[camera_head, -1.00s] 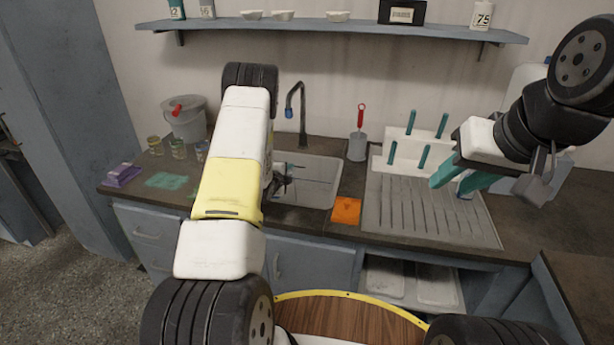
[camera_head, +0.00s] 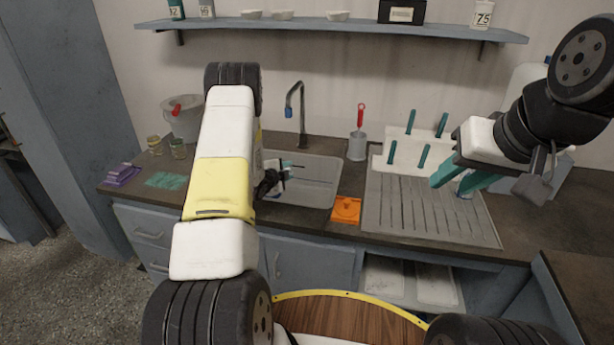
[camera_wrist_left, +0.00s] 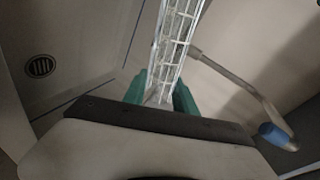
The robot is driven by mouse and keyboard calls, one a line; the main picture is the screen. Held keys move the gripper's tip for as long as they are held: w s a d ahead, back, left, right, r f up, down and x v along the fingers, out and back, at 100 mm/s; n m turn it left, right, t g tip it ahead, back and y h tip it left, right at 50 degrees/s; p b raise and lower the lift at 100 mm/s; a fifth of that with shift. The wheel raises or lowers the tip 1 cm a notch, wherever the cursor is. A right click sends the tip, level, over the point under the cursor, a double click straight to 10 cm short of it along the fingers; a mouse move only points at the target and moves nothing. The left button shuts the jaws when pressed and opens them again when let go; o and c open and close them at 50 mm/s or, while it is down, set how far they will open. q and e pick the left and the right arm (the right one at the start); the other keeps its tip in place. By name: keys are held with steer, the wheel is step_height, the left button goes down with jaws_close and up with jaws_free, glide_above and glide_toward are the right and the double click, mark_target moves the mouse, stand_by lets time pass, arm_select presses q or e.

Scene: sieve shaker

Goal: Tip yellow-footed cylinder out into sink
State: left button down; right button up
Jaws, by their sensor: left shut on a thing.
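My left gripper (camera_wrist_left: 160,94) is shut on a clear cylinder (camera_wrist_left: 172,42) with white graduation marks, seen in the left wrist view. The cylinder runs up out of the top of that view, so its far end is out of sight, and I cannot make out a yellow foot. In the head view my left gripper (camera_head: 287,170) is partly hidden by my arm, over the left part of the sink (camera_head: 315,190). The sink's drain (camera_wrist_left: 40,66) shows in the left wrist view. My right gripper (camera_head: 458,182) is open and empty above the draining board.

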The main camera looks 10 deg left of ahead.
arm_select(q)
steer(key=shift+a+f+n, duration=0.1)
steer(key=shift+a+n, duration=0.2)
steer(key=shift+a, duration=0.35)
steer(key=shift+a+r+n+h, duration=0.2)
steer(key=shift+r+n+h, duration=0.4)
steer(key=shift+n, duration=0.1)
steer(key=shift+f+n+t+h, duration=0.15)
steer(key=shift+n+t+h, duration=0.15)
steer(key=shift+n, duration=0.1)
steer(key=shift+r+n+h, duration=0.2)
steer(key=shift+n+h, duration=0.1)
steer(key=shift+n, duration=0.1)
step_height(320, 180, up, 2)
steer(key=shift+a+r+n+h, duration=0.1)
steer(key=shift+r+n+h, duration=0.2)
steer(key=shift+n, duration=0.2)
steer(key=shift+a+r+n+t, duration=0.2)
steer(key=shift+a+n+t, duration=0.1)
steer(key=shift+n, duration=0.2)
steer(key=a+r+n+t, duration=0.1)
steer(key=a+n, duration=0.1)
steer(key=a+r+n+h, duration=0.1)
steer(key=a+r+n, duration=0.1)
steer(key=a+r+n+t+h, duration=0.1)
steer(key=n, duration=0.1)
steer(key=shift+a+r+n+t+b, duration=0.15)
steer(key=shift+a+n+t+b, duration=0.15)
steer(key=shift+a+b, duration=0.1)
